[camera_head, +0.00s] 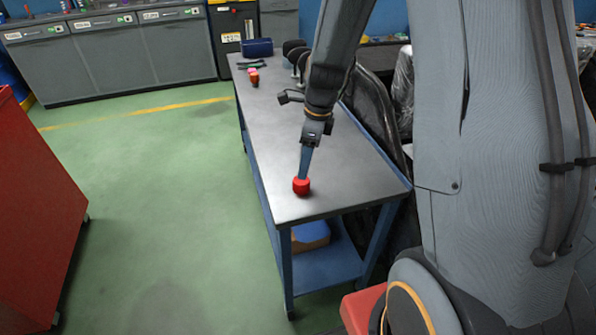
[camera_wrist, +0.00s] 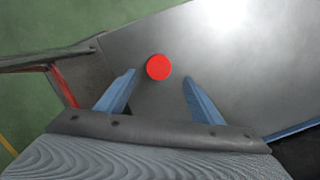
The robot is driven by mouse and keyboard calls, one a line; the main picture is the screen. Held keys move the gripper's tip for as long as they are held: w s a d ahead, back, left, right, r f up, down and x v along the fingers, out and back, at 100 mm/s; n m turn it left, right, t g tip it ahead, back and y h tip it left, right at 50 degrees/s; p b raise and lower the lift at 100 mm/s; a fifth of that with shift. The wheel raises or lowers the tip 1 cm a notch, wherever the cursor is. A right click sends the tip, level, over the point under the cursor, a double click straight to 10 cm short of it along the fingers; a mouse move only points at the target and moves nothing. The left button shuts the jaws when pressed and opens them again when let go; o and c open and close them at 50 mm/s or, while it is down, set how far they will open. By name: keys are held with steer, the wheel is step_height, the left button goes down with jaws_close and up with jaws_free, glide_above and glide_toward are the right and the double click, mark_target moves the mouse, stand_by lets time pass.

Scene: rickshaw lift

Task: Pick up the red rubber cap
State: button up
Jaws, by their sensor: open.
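The red rubber cap (camera_head: 301,187) sits on the grey top of the workbench (camera_head: 340,180), near its front left corner. In the wrist view the cap (camera_wrist: 159,67) is a round red disc, just beyond and between the fingertips. My gripper (camera_head: 304,172) points down at the cap in the head view, with a finger overlapping the cap's upper edge. In the wrist view my gripper (camera_wrist: 160,77) shows two blue fingers spread apart, with nothing between them. I cannot tell whether a finger touches the cap.
Small red and pink items (camera_head: 254,77) and a dark blue case (camera_head: 258,47) lie at the bench's far end. A lower shelf holds a blue and brown box (camera_head: 309,235). A red cabinet (camera_head: 35,210) stands at left. The green floor between is clear.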

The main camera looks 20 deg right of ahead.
mark_target(301, 184)
steer(key=shift+w+a+f+p, duration=0.1)
steer(key=shift+a+f+p, duration=0.15)
steer(key=shift+f, duration=1)
steer(key=shift+a+f+p, duration=0.1)
steer(key=shift+f+p, duration=0.2)
steer(key=shift+f, duration=1)
steer(key=shift+w+a+f+p, duration=0.1)
steer(key=shift+a+f+p, duration=0.15)
steer(key=shift+f, duration=1)
steer(key=c, duration=1.1)
steer(key=shift+r, duration=0.1)
